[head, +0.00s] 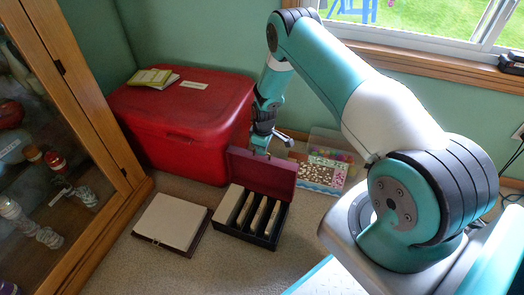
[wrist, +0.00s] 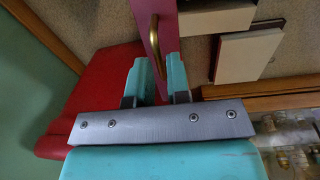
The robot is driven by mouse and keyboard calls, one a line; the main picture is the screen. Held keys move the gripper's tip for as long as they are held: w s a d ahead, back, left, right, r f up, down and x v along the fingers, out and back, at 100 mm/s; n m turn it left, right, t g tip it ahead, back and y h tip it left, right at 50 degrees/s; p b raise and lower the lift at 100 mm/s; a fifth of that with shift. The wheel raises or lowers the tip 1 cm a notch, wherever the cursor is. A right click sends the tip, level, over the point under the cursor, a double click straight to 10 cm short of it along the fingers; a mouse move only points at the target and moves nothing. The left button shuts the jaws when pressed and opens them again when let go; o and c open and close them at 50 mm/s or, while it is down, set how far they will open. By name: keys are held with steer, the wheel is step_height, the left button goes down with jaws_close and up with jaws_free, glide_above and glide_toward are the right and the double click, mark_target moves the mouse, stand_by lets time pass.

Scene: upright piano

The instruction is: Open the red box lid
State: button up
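The small dark box (head: 248,236) stands on the carpet with its maroon-red lid (head: 262,175) raised, roughly upright at its back edge. Cream dividers show inside. My gripper (head: 261,150) is at the lid's top edge. In the wrist view the two teal fingers (wrist: 160,75) stand on either side of the pinkish-red lid (wrist: 162,25), close to its faces. A curved brass handle (wrist: 154,45) shows on the lid just beyond the fingers. I cannot tell whether the fingers press on the lid.
A large red bin (head: 160,130) with a closed lid stands behind left, with a booklet (head: 152,78) on top. A cream-topped flat box (head: 170,221) lies left of the small box. A clear tub (head: 330,150) is at right. A glass cabinet (head: 105,140) is far left.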

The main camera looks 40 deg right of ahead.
step_height(320, 180, up, 14)
steer(key=p, duration=0.3)
steer(key=shift+s+r+p, duration=0.25)
steer(key=shift+s+p, duration=0.15)
steer(key=shift+s, duration=0.05)
steer(key=s+a+r+y, duration=0.1)
steer(key=s+a+r, duration=0.4)
steer(key=a+r, duration=0.5)
steer(key=s+a+r+y, duration=0.2)
steer(key=s+a+r, duration=0.2)
steer(key=a+r, duration=0.65)
steer(key=s+a+r, duration=0.2)
steer(key=s+r, duration=0.2)
steer(key=s, duration=0.3)
steer(key=s+a+r+y, duration=0.15)
steer(key=s+r, duration=0.25)
steer(key=s, duration=0.4)
steer(key=s+a+r, duration=0.2)
steer(key=s+r, duration=0.2)
steer(key=s, duration=0.3)
step_height(320, 180, up, 28)
steer(key=p, duration=2.8)
steer(key=shift+g, duration=0.4)
